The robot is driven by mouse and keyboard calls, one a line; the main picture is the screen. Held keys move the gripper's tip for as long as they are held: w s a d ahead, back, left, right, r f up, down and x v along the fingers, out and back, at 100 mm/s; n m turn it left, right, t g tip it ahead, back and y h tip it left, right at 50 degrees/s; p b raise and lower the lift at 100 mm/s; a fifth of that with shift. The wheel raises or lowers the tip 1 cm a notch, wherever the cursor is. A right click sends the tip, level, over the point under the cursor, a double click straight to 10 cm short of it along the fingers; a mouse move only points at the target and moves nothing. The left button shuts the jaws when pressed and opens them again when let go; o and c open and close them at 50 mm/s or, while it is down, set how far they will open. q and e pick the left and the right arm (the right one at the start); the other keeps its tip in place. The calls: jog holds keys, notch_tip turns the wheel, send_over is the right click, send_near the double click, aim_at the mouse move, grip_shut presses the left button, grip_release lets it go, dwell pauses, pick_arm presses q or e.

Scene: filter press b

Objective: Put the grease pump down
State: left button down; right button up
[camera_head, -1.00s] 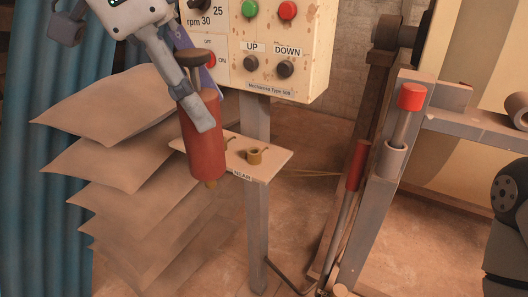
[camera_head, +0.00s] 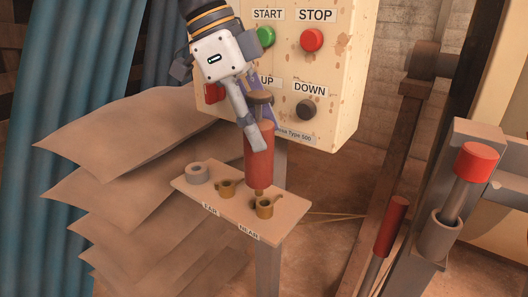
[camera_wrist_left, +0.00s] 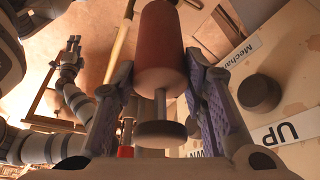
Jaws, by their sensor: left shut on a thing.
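The grease pump (camera_head: 259,160) is a red-brown cylinder with a dark knob on top and a brass nozzle below. My left gripper (camera_head: 262,132) is shut on it and holds it nearly upright over the small shelf (camera_head: 285,216). The nozzle tip is at the brass cup (camera_head: 265,209) by the NEAR label; I cannot tell whether they touch. In the left wrist view the pump body (camera_wrist_left: 160,45) sits between the purple-padded fingers. A grey round holder (camera_head: 197,173) stands empty at the shelf's left end. My right gripper (camera_wrist_left: 72,48) shows small in the left wrist view.
A second brass cup (camera_head: 227,188) stands between the holder and the near cup. The control box (camera_head: 345,70) with its buttons is close behind the pump. A red-handled lever (camera_head: 391,225) and red-topped post (camera_head: 476,162) stand right.

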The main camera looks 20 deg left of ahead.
aim_at(264, 152)
pick_arm(q)
jog(key=shift+w+d+f, duration=0.1)
jog(key=shift+w+f, duration=0.6)
jog(key=shift+f, duration=0.15)
jog(key=shift+w+d+f, duration=0.1)
jog(key=shift+w+f, duration=0.1)
jog(key=shift+f, duration=0.8)
jog(key=shift+w+f, duration=0.2)
jog(key=shift+f, duration=0.75)
jog(key=shift+f, duration=0.1)
jog(key=c, duration=1.3)
grip_release()
jog(key=v, duration=1.2)
